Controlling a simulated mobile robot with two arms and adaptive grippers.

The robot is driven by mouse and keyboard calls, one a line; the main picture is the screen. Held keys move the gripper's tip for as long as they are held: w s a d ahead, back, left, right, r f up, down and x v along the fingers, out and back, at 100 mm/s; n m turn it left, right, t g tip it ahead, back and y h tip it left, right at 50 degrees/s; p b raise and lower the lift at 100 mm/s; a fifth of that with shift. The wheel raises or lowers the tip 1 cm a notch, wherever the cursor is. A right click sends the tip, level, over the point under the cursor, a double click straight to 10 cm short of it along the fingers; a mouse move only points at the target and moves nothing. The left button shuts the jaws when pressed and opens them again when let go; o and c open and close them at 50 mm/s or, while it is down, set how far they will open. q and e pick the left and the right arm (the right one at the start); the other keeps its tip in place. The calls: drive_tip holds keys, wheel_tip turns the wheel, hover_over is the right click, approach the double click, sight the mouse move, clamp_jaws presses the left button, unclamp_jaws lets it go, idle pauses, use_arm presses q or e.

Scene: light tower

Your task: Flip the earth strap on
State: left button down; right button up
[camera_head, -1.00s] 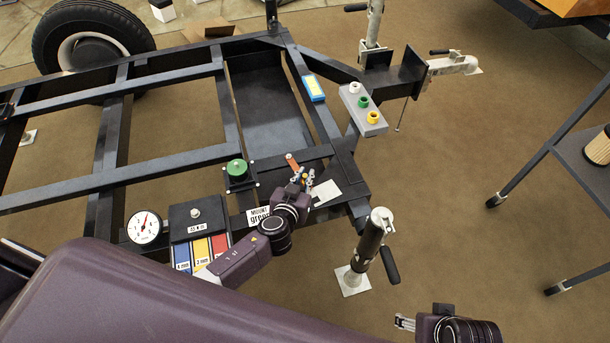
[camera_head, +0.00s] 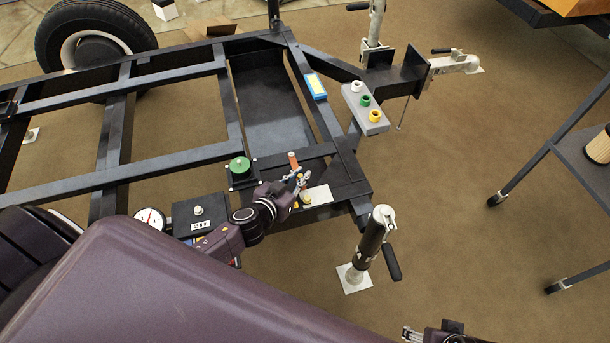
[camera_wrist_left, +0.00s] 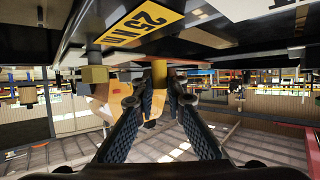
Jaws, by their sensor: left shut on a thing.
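My left gripper (camera_head: 301,181) is over the dark frame corner, by a small white plate (camera_head: 319,194). In the left wrist view its fingers (camera_wrist_left: 160,102) close from both sides around an orange piece (camera_wrist_left: 113,100), which I take to be the earth strap, below a yellow post (camera_wrist_left: 158,73). The fingers partly hide the piece, so its exact seating cannot be told. A small orange-red upright piece (camera_head: 293,160) stands just behind the gripper in the head view. My right gripper (camera_head: 412,334) is partly cut off at the bottom edge; its jaw state is unclear.
A green knob (camera_head: 240,165) and a black box (camera_head: 200,213) are left of the gripper. A jack post (camera_head: 373,240) stands to the right. A grey box with coloured sockets (camera_head: 365,108) is farther back. A brass nut (camera_wrist_left: 95,76) is close to the fingers.

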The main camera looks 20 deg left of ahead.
use_arm(q)
drive_tip(key=c, duration=2.1)
unclamp_jaws()
drive_tip(key=shift+s+a, duration=0.1)
drive_tip(key=shift+o, duration=0.8)
use_arm(e)
drive_tip(key=shift+w+a+r, duration=0.1)
drive_tip(key=shift+w+r, duration=0.15)
drive_tip(key=shift+r, duration=0.1)
use_arm(q)
drive_tip(key=shift+s, duration=0.15)
drive_tip(key=v, duration=1.1)
drive_tip(key=shift+s+r, duration=0.25)
use_arm(e)
drive_tip(key=shift+s+f, duration=0.15)
